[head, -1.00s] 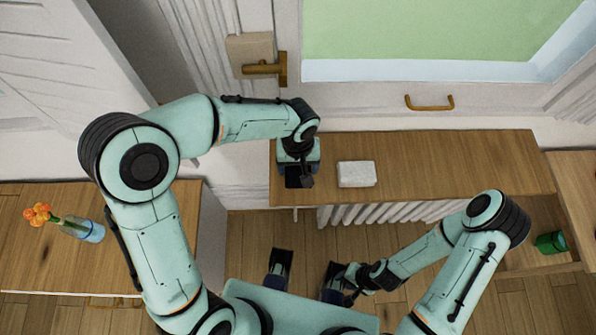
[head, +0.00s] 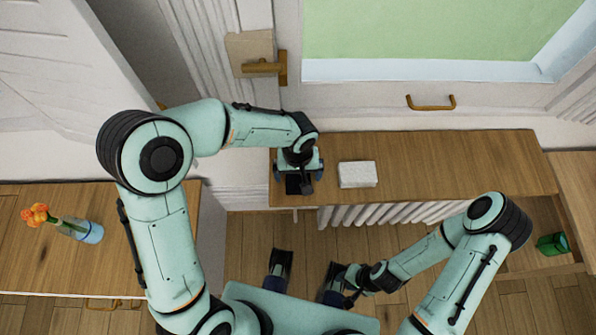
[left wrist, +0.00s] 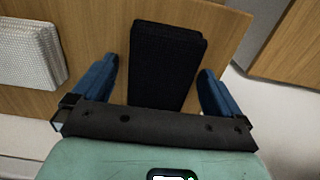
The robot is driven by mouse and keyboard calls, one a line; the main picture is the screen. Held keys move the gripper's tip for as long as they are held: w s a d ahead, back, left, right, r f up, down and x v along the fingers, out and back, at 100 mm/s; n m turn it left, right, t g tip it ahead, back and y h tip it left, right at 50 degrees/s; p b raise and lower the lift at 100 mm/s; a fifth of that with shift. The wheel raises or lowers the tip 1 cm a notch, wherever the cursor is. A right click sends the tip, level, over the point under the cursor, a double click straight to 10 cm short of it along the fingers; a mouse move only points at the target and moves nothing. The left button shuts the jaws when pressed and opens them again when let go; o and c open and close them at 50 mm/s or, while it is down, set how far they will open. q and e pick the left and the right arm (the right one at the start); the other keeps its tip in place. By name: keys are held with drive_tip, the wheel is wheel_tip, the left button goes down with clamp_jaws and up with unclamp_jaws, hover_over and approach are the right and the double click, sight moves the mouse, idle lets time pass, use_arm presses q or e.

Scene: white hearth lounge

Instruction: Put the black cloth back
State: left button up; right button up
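The black cloth (left wrist: 166,62) is a dark, flat, folded-looking rectangle lying on a wooden surface (head: 440,165). In the head view the cloth (head: 293,185) shows only in part under my left gripper (head: 298,178), near the left end of that surface. In the left wrist view my left gripper (left wrist: 160,88) is open, with one blue finger on each side of the cloth and a gap to both. My right gripper (head: 346,285) is low in the middle of the head view, away from the cloth; its fingers are not clear.
A white textured block (head: 357,174) lies just right of the cloth. A green cup (head: 552,244) is at the far right. The wooden surface right of the white block is clear.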

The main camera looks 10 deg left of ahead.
use_arm(q)
drive_tip(key=shift+r, duration=0.55)
wheel_tip(320, 180, up, 11)
drive_tip(key=p, duration=0.2)
use_arm(e)
drive_tip(key=shift+s+r, duration=0.2)
drive_tip(key=shift+r, duration=0.65)
use_arm(q)
drive_tip(key=shift+r, duration=0.1)
